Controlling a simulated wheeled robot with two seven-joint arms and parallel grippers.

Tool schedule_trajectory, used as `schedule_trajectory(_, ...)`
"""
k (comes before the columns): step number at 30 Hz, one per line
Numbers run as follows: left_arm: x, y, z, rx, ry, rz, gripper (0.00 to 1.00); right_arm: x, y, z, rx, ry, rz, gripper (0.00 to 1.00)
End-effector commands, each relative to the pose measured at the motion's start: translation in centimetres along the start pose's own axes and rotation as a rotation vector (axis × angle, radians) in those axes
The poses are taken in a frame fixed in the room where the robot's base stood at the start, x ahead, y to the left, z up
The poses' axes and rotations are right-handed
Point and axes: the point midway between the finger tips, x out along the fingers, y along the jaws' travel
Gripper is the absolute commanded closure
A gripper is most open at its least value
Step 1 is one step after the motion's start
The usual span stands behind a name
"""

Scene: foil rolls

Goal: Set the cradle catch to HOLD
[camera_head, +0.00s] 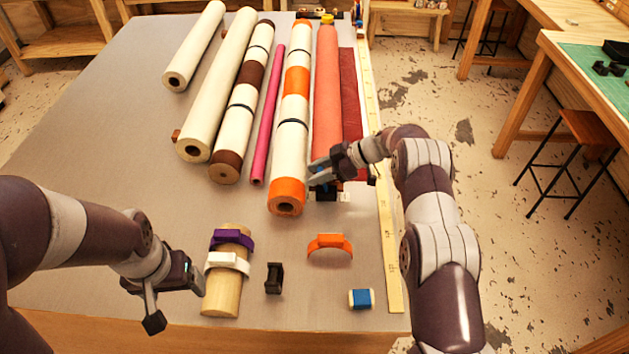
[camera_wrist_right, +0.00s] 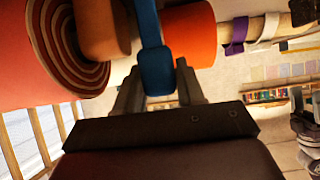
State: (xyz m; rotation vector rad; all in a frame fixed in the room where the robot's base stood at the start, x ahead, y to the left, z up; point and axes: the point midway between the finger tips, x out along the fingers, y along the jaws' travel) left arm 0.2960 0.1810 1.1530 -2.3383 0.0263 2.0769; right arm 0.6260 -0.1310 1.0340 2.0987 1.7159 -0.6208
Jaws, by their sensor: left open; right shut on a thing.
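My right gripper (camera_head: 318,173) is at the near end of the coral roll (camera_head: 327,95), beside the orange-banded roll (camera_head: 287,197). In the right wrist view its jaws (camera_wrist_right: 160,88) are shut on a blue lever (camera_wrist_right: 157,66), which looks like the cradle catch. The lever runs up out of that view, in front of the rolls. In the head view the gripper mostly hides the catch; a dark block and a small white label (camera_head: 345,196) show below it. No HOLD marking is legible. My left gripper (camera_head: 176,303) is open and empty at the front left.
An orange clip (camera_head: 330,246), a black holder (camera_head: 274,278) and a blue-and-white block (camera_head: 361,299) lie at the front. Several other rolls lie behind. A yellow ruler (camera_head: 388,240) runs along the right edge.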

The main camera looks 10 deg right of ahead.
Motion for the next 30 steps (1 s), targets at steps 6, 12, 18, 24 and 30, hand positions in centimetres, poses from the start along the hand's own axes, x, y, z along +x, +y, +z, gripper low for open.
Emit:
schedule_trajectory(6, 4.7, 0.0, 0.6, 0.000, 0.000, 0.000, 0.19, -0.7, 0.1, 1.2, -0.001, 0.163, 0.002, 1.00)
schedule_trajectory(12, 7.3, 0.0, 0.9, 0.000, 0.000, 0.000, 0.19, -1.7, 0.0, 1.4, -0.001, 0.288, 0.000, 1.00)
schedule_trajectory(18, 8.8, 0.0, 1.1, 0.000, 0.000, 0.000, 0.19, -2.4, 0.0, 1.4, -0.002, 0.371, -0.001, 1.00)
schedule_trajectory(24, 9.4, 0.0, 1.1, 0.000, 0.000, 0.000, 0.19, -2.8, 0.0, 1.3, -0.001, 0.408, 0.000, 1.00)
schedule_trajectory(30, 9.4, 0.0, 1.1, 0.000, 0.000, 0.000, 0.19, -2.9, 0.0, 1.2, -0.002, 0.415, 0.000, 1.00)
